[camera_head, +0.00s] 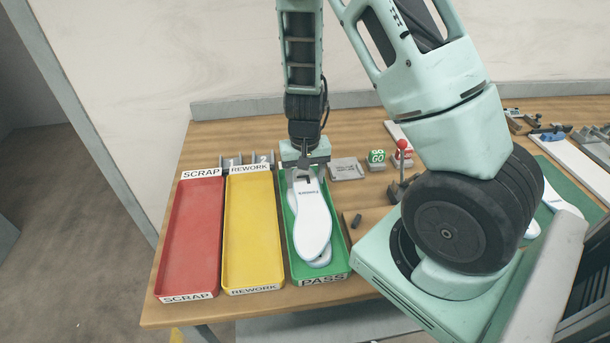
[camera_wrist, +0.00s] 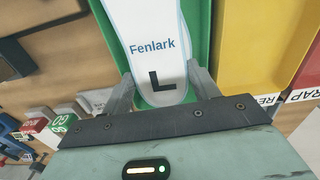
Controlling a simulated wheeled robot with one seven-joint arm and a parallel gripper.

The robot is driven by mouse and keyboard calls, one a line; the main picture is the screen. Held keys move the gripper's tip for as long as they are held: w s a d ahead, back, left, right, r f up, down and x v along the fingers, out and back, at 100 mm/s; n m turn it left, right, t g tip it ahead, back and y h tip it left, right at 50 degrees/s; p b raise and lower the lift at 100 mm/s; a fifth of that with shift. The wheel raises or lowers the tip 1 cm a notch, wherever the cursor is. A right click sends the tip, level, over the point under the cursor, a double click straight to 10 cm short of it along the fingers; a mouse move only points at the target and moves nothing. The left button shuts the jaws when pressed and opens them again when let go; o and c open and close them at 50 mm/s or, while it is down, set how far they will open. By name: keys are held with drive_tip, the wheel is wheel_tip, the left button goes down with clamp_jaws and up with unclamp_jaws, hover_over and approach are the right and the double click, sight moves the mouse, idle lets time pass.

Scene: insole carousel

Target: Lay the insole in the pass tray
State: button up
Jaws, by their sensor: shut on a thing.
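The white insole (camera_head: 312,222) is over the green pass tray (camera_head: 343,262), its length running along the tray. My gripper (camera_head: 304,174) is at its far end. In the wrist view the insole (camera_wrist: 152,22) shows the word Fenlark and a dark L, and my gripper (camera_wrist: 158,92) has a finger on each side of its heel end. A second white insole (camera_head: 322,263) shows partly from beneath it inside the tray. Whether the held insole touches the lower one, I cannot tell.
The yellow rework tray (camera_head: 252,235) and red scrap tray (camera_head: 193,238) stand empty to the left. A grey plate (camera_head: 346,169), a green GO block (camera_head: 377,156) and a red-knobbed lever (camera_head: 402,146) are to the right. My arm hides much of the table's right side.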

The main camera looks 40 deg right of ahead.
drive_tip(key=o, duration=1.2)
drive_tip(key=shift+c, duration=0.2)
wheel_tip(320, 180, up, 17)
drive_tip(key=p, duration=0.2)
drive_tip(key=shift+r+p, duration=0.2)
drive_tip(key=shift+p, duration=0.1)
drive_tip(key=s+a+r+n+y+b, duration=0.1)
drive_tip(key=s+a+n, duration=0.2)
drive_tip(key=a, duration=0.5)
drive_tip(key=s+a+n, duration=0.3)
drive_tip(key=a, duration=0.5)
drive_tip(key=s+a+r+n, duration=0.2)
drive_tip(key=s+a+n, duration=0.6)
drive_tip(key=s, duration=0.4)
drive_tip(key=shift+a+b, duration=0.35)
drive_tip(key=shift+a, duration=0.4)
